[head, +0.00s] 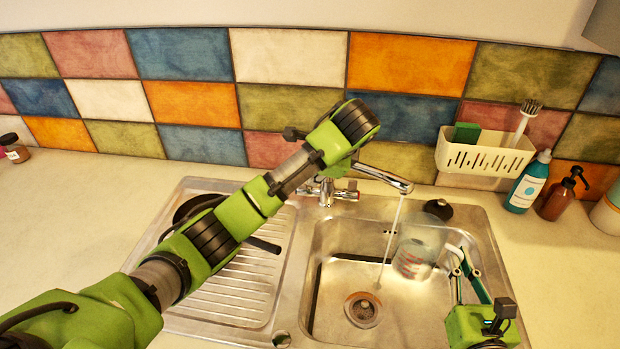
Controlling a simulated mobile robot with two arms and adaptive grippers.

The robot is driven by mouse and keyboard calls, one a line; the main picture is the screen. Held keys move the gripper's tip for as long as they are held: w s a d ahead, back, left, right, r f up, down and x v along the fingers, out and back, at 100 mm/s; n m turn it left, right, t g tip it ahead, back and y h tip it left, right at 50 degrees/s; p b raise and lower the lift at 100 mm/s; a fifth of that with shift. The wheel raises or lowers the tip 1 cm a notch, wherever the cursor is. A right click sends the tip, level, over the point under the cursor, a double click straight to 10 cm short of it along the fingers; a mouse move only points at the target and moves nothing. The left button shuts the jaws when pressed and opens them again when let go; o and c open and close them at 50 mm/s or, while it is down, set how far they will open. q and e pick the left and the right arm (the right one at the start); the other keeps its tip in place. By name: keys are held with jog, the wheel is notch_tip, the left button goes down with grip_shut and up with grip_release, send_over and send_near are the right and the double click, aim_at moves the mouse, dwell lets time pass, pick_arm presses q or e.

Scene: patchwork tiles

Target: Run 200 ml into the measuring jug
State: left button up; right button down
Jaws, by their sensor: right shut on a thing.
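The measuring jug (418,248) is clear with red marks and is held in the right part of the sink bowl. My right gripper (463,262) is shut on it at its right side. The tap (326,190) is running. A thin stream of water (391,240) falls from its spout (388,179) past the jug's left side towards the bowl floor near the drain (363,309). I cannot make out any water level in the jug. My left arm crosses in front of the tap, and its gripper is hidden.
A dark pan (190,208) lies on the drainer (225,290), partly behind my left arm. A white caddy (483,158) with a green sponge and a brush hangs on the tiles. A teal bottle (527,185) and a brown pump bottle (557,200) stand right of the sink.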

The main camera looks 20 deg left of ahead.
pick_arm(q)
jog(key=s+a+m+t+h, duration=0.1)
jog(key=s+a+m+h, duration=0.1)
jog(key=a+h, duration=0.65)
jog(key=shift+t, duration=0.3)
jog(key=x, duration=1.2)
jog(key=shift+w+a, duration=0.15)
jog(key=shift+a, duration=0.1)
grip_shut()
